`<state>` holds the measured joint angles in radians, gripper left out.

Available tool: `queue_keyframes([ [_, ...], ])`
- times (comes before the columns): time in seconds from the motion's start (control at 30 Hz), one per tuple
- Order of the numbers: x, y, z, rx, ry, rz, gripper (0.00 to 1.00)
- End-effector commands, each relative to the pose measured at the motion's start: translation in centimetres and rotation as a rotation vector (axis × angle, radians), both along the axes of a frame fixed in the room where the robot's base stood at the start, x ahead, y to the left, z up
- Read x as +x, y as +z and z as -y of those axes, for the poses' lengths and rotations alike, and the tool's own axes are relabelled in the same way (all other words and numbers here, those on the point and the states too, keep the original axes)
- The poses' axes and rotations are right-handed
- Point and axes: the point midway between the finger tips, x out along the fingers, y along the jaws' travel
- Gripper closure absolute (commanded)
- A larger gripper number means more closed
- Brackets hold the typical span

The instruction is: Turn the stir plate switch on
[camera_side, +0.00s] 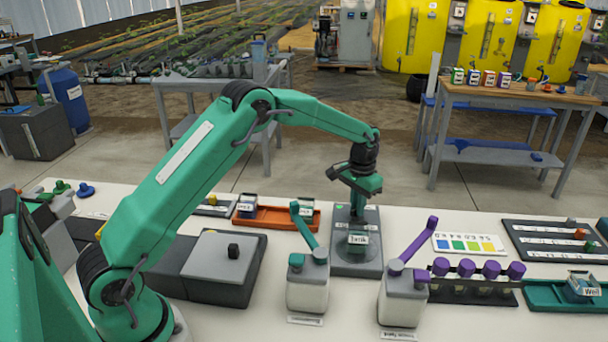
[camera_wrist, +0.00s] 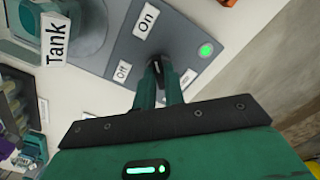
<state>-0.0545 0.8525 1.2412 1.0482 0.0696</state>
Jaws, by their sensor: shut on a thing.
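The grey stir plate (camera_side: 357,265) stands on the white bench, right of the middle, with a container labelled Tank (camera_side: 358,240) on it. In the wrist view the stir plate (camera_wrist: 108,52) has an On label (camera_wrist: 146,20), an Off label (camera_wrist: 122,70) and a lit green lamp (camera_wrist: 206,50). The small dark switch (camera_wrist: 155,66) is beside these labels, mostly hidden between my fingertips. My gripper (camera_wrist: 160,74) is shut on it, pointing down at the plate's far part in the side view (camera_side: 357,212). Which label the switch leans to cannot be told.
A teal-handled bottle (camera_side: 308,285) and a purple-handled bottle (camera_side: 404,295) stand in front of the plate. An orange tray (camera_side: 278,217) lies to its left. A colour chart (camera_side: 468,243) and a rack with purple caps (camera_side: 470,285) are to its right.

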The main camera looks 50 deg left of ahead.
Motion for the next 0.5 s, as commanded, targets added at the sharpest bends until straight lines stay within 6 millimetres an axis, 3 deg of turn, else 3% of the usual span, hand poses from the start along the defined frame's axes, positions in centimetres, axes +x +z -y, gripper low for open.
queue_keyframes([
  [0.27,0.00,0.24,-0.01,0.000,-0.002,0.000,1.00],
  [0.3,0.00,0.24,0.00,0.000,-0.002,0.000,0.85],
  [0.4,0.01,0.19,0.00,0.000,-0.002,0.001,0.67],
  [0.5,0.00,0.14,0.00,0.000,-0.001,0.000,0.67],
])
